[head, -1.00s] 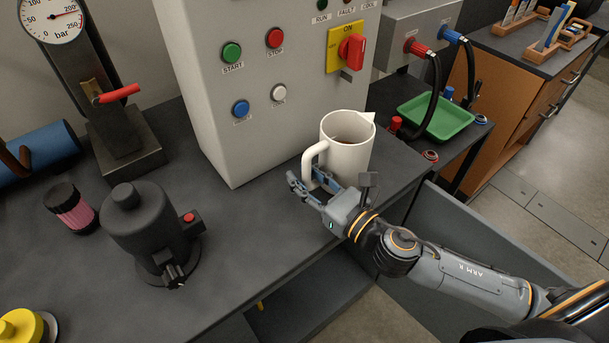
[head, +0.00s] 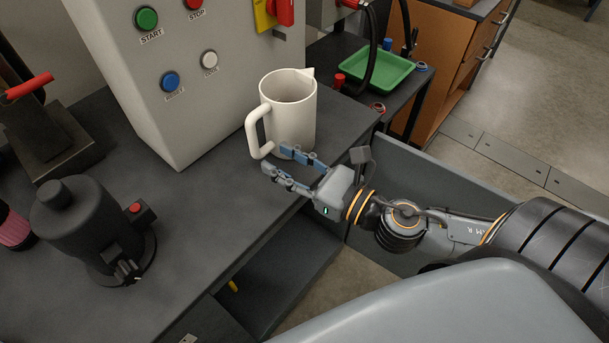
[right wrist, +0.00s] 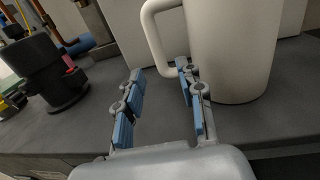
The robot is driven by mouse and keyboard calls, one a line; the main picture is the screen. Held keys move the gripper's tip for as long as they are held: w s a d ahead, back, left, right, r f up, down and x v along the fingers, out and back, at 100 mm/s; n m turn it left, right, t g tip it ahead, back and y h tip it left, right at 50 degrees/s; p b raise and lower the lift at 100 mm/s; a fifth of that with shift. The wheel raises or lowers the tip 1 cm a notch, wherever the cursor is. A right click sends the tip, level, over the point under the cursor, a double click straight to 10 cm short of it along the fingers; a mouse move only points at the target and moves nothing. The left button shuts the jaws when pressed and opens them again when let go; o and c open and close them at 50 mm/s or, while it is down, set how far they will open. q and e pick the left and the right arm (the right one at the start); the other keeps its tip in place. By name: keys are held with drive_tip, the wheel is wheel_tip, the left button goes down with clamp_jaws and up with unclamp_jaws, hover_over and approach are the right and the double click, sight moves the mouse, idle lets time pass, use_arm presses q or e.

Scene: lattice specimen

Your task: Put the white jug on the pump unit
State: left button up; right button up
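My right gripper (head: 272,158) is open, low in front of the jug by the handle's lower end. In the right wrist view its two blue-padded fingers (right wrist: 162,82) are apart with nothing clearly between them; the right finger overlaps the jug (right wrist: 232,45). I cannot tell whether they touch. A dark cylindrical unit with a red button (head: 85,222), apparently the pump unit, stands at the left. My left gripper is not in view.
A grey control cabinet (head: 185,115) with buttons stands behind the jug. A green tray (head: 378,75) sits on the side bench at the right. A pink-and-black cylinder (head: 14,230) is at the left edge. The counter (head: 200,200) between jug and dark unit is clear.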

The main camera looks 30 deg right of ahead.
drive_tip(key=shift+v, duration=1.55)
drive_tip(key=shift+s+d, duration=0.2)
drive_tip(key=shift+s, duration=0.35)
